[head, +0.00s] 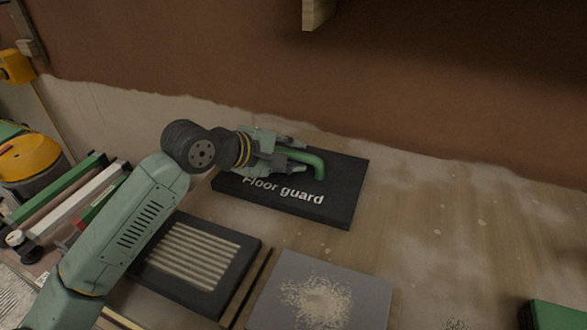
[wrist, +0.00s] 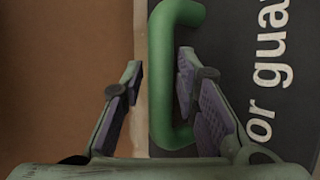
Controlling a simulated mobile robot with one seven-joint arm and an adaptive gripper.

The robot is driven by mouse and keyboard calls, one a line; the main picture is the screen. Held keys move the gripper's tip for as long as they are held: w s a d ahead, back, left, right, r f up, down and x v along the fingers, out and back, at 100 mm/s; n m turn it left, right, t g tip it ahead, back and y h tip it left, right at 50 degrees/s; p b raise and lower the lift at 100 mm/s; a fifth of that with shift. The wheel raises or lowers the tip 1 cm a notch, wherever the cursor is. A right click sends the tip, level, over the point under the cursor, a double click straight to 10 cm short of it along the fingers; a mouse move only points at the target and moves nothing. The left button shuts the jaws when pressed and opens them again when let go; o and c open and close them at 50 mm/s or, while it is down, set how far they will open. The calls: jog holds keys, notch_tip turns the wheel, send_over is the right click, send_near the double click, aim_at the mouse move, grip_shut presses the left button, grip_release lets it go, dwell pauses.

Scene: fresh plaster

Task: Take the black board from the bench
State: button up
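The black board (head: 335,190) lies flat on the wooden bench (head: 430,240), close to the wall, with white "Floor guard" lettering. It fills the right side of the wrist view (wrist: 235,45). A green handle (head: 310,160) stands on it; it also shows in the wrist view (wrist: 160,85). My gripper (head: 294,152) is over the board at the handle. In the wrist view its fingers (wrist: 160,72) are open, one on each side of the handle's bar. I see gaps on both sides. Part of the board is hidden behind my gripper.
A dark tray with a ribbed pale panel (head: 195,255) and a grey board with crumbs (head: 320,290) lie nearer on the bench. A green object (head: 553,315) is at the bottom right. A wooden piece (head: 315,13) juts from above. Bench right of the board is clear.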

jog(key=shift+c, duration=0.3)
grip_shut()
dwell(0.6)
